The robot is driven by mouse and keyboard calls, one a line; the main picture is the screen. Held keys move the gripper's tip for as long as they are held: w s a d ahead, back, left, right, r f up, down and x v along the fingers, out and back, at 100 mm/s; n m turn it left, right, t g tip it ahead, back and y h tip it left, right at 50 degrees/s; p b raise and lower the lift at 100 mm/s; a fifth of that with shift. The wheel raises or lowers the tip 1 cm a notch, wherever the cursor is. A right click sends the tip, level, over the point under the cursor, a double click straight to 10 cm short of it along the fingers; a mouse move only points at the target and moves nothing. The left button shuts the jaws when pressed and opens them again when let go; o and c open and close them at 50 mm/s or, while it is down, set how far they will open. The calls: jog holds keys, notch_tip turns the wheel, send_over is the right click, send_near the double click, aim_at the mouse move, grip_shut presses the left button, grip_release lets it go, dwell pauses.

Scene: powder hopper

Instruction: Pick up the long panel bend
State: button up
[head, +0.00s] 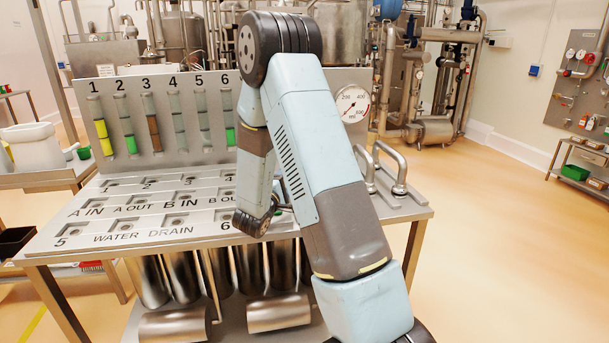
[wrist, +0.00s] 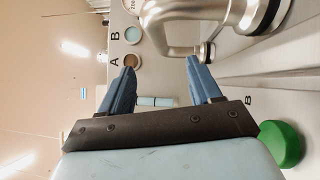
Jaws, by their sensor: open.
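Two shiny metal bends stand at the right end of the panel in the head view, a left one (head: 366,170) and a right one (head: 397,168). I cannot tell which is the long panel bend. In the wrist view a large curved metal bend (wrist: 180,28) fills the top, just beyond the fingertips and close to the right one. My gripper (wrist: 158,62) has its two blue fingers wide apart, with nothing held between them. In the head view my arm hides most of the gripper.
A round green part (wrist: 282,143) lies right of the gripper. An upright board with numbered tubes and a gauge (head: 352,103) stands behind. Open floor lies right.

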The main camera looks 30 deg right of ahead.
jog(key=shift+x, duration=6.8)
jog(key=shift+w+a+r, duration=0.1)
jog(key=shift+w+r, duration=0.05)
jog(key=shift+c, duration=0.3)
grip_shut()
